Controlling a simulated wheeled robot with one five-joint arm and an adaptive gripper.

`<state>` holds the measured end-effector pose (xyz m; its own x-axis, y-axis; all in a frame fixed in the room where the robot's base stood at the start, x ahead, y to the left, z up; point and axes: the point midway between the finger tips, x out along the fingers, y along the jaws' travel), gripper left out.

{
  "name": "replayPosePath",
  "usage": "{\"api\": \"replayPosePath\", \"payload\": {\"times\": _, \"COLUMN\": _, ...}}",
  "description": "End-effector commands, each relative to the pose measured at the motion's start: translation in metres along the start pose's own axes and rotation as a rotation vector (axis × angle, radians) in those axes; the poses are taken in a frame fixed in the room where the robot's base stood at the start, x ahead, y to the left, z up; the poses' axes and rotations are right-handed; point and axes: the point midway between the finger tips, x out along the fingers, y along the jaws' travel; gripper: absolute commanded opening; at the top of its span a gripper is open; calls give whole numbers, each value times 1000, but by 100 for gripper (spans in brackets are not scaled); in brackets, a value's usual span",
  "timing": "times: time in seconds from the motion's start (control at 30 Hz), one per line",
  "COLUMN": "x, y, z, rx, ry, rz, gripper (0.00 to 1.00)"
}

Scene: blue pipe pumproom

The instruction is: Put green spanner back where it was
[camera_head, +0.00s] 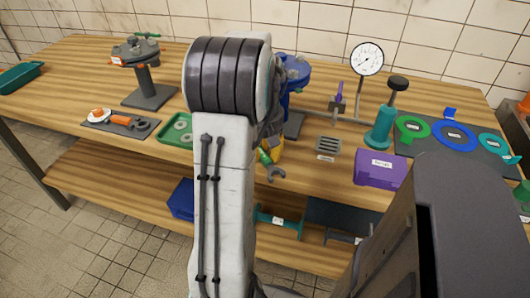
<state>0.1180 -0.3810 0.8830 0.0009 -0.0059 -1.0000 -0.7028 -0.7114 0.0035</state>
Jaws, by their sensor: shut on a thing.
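The green spanner (265,157) shows just right of my arm, near the front edge of the workbench. Its green handle is partly hidden, and its grey open jaw (276,174) points down and to the right. My gripper (271,149) is mostly hidden behind my arm link; the part that shows is shut on the spanner's handle. I cannot tell whether the spanner touches the bench top.
A dark mat (99,125) with an orange-handled tool and a green tray (172,139) lie left. A blue flange stand (297,72) is behind my gripper. A drain grate (327,146), purple box (380,172), teal pump (380,135) and gauge (367,59) stand right.

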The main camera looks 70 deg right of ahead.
Motion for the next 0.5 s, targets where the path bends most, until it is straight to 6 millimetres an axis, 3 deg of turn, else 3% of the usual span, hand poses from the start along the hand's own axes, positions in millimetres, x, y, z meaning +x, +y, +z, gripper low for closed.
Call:
{"api": "replayPosePath", "payload": {"times": 0.27, "x": 3, "y": 0, "z": 0, "rx": 0, "ry": 1, "rz": 1, "gripper": 0}}
{"api": "replayPosePath", "payload": {"times": 0.3, "x": 3, "y": 0, "z": 0, "rx": 0, "ry": 0, "rz": 0, "gripper": 34}}
{"api": "replayPosePath", "payload": {"times": 0.5, "x": 2, "y": 0, "z": 0, "rx": 0, "ry": 0, "rz": 0, "gripper": 52}}
